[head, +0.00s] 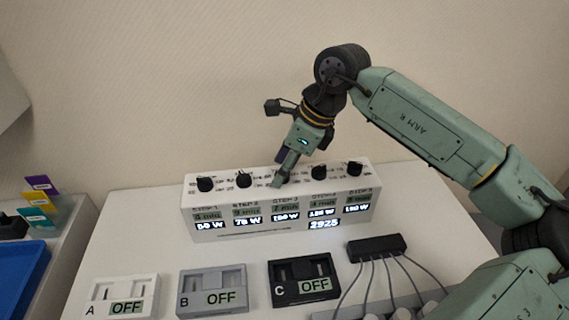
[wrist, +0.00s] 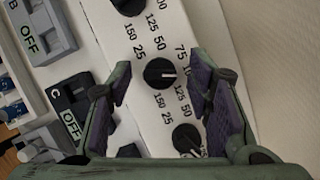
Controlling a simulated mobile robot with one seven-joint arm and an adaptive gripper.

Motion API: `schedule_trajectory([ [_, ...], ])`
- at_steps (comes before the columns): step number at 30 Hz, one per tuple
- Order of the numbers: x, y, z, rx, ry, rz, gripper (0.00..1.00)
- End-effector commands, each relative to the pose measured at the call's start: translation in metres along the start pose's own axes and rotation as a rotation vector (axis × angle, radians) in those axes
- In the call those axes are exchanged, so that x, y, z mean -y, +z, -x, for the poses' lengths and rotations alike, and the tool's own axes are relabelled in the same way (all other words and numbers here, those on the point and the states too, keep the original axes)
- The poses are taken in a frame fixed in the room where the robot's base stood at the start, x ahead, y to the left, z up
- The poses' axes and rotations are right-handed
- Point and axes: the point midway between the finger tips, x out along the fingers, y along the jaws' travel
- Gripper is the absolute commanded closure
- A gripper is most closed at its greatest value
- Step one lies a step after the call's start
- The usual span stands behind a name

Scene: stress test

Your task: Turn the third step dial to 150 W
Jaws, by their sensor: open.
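The white box (head: 232,222) carries a row of black step dials on top and lit displays on its front. The third step dial (wrist: 160,73) is between the fingers of my gripper (wrist: 163,80) in the wrist view. Its white pointer line points right in that view. My gripper is open, with a finger on each side of the dial and visible gaps. In the head view my gripper (head: 281,181) hides this dial. The third display (head: 285,217) seems to read 100 W, but it is blurred.
Other dials (head: 319,172) stand close on both sides. In front lie three modules, A (head: 150,291), B (head: 210,278) and C (head: 290,294), all showing OFF. A black block (head: 376,247) with cables lies at the front right. A blue tray (head: 22,275) is at far left.

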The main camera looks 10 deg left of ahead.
Motion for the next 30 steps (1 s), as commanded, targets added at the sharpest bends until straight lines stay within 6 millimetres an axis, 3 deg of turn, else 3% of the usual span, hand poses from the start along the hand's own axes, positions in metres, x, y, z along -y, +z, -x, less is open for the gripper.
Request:
schedule_trajectory([
  [4, 0.0000, -0.0001, 0.0001, 0.000, 0.000, 0.000, 0.55],
  [24, 0.0000, -0.0001, 0.0005, 0.000, 0.000, 0.000, 1.00],
  [30, 0.0000, -0.0007, -0.0004, 0.000, -0.005, -0.009, 1.00],
])
